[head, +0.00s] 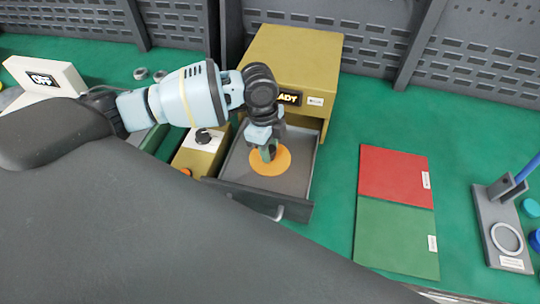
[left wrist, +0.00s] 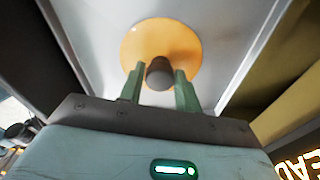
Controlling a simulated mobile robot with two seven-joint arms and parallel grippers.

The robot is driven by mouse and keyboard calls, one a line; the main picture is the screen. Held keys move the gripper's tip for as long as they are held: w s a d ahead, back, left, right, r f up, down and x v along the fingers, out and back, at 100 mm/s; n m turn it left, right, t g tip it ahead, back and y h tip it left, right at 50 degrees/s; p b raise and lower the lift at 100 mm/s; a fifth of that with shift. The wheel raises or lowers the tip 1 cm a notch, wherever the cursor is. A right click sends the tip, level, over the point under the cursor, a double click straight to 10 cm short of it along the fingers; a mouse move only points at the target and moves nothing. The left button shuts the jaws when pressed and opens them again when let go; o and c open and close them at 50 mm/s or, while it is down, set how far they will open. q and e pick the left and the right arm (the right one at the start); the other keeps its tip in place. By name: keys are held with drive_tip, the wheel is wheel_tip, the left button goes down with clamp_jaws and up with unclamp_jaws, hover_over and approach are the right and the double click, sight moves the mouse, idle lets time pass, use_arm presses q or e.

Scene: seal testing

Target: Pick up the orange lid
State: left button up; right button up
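The orange lid (head: 283,160) lies flat in the pulled-out grey drawer (head: 304,180) of the yellow machine (head: 290,55). It is a round disc with a dark knob in its middle. In the left wrist view the orange lid (left wrist: 135,45) shows with its knob (left wrist: 159,73) between the fingertips. My left gripper (head: 268,153) reaches down into the drawer over the lid. Its green fingers (left wrist: 159,80) stand apart on either side of the knob, with small gaps visible. My right gripper is in neither view.
The drawer walls stand close around my left gripper. A red mat (head: 392,172) and a green mat (head: 395,237) lie to the right on the green table. A grey stand (head: 500,225) is at the far right. A small yellow box (head: 200,150) with a knob is left of the drawer.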

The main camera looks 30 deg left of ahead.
use_arm(q)
clamp_jaws()
wheel_tip(320, 180, up, 9)
drive_tip(key=shift+f+p, duration=0.2)
drive_tip(key=shift+p, duration=0.1)
drive_tip(key=shift+r, duration=0.75)
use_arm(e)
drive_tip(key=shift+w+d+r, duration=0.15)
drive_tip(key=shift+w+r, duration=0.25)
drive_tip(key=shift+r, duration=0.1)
